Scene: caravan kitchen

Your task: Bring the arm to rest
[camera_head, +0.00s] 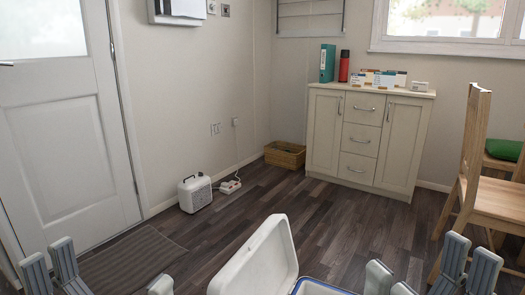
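My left gripper (108,272) is at the bottom left, its grey fingers spread apart with only floor and mat visible between them. My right gripper (428,272) is at the bottom right, its fingers also spread apart with nothing seen between them. Both point up into the picture from the bottom edge. The arms behind the fingers are out of the frame.
A white box lid (256,262) stands raised between my grippers, beside a blue-rimmed box (315,289) cut off below. A wooden chair (490,200) is right. The middle floor is clear.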

